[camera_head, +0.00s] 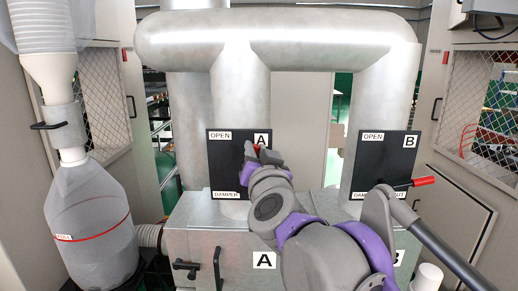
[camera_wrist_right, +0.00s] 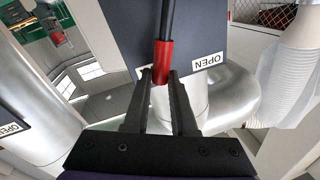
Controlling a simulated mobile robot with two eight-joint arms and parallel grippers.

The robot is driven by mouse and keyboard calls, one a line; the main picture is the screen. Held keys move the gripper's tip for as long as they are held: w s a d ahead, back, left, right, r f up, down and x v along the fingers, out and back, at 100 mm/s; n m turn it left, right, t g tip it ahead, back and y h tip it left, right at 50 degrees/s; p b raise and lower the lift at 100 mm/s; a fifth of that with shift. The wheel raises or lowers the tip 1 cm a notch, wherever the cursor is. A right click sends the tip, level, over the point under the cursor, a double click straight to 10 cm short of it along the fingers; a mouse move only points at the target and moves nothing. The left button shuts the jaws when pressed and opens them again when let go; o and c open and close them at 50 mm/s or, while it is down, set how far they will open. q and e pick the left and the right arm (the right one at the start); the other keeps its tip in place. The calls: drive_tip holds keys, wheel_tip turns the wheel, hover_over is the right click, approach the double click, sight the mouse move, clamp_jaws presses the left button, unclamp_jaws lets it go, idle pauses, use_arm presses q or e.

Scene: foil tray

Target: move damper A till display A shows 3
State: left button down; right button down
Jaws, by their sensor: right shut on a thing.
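Damper A is a black panel (camera_head: 225,165) on a vertical silver duct, marked OPEN at its top left, A at its top right and DAMPER at its bottom. My right gripper (camera_head: 262,154) is at the panel's right half. In the right wrist view the two dark fingers (camera_wrist_right: 160,85) are shut on the red grip (camera_wrist_right: 163,58) of the lever, whose black rod (camera_wrist_right: 167,22) runs up across the panel. In the head view my arm covers most of the lever. I cannot make out a reading of display A. My left gripper is not in view.
Damper B's black panel (camera_head: 372,150) is to the right, its red-tipped lever (camera_head: 424,181) pointing right. A grey metal box (camera_head: 190,240) with black handles stands below. A translucent container (camera_head: 90,215) with a red line stands at left. Mesh-windowed cabinets flank both sides.

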drive_tip(key=c, duration=0.7)
unclamp_jaws()
drive_tip(key=shift+c, duration=0.2)
drive_tip(key=b+v, duration=0.1)
drive_tip(key=v, duration=0.9)
drive_tip(key=shift+s+b, duration=0.35)
drive_tip(key=shift+s, duration=0.05)
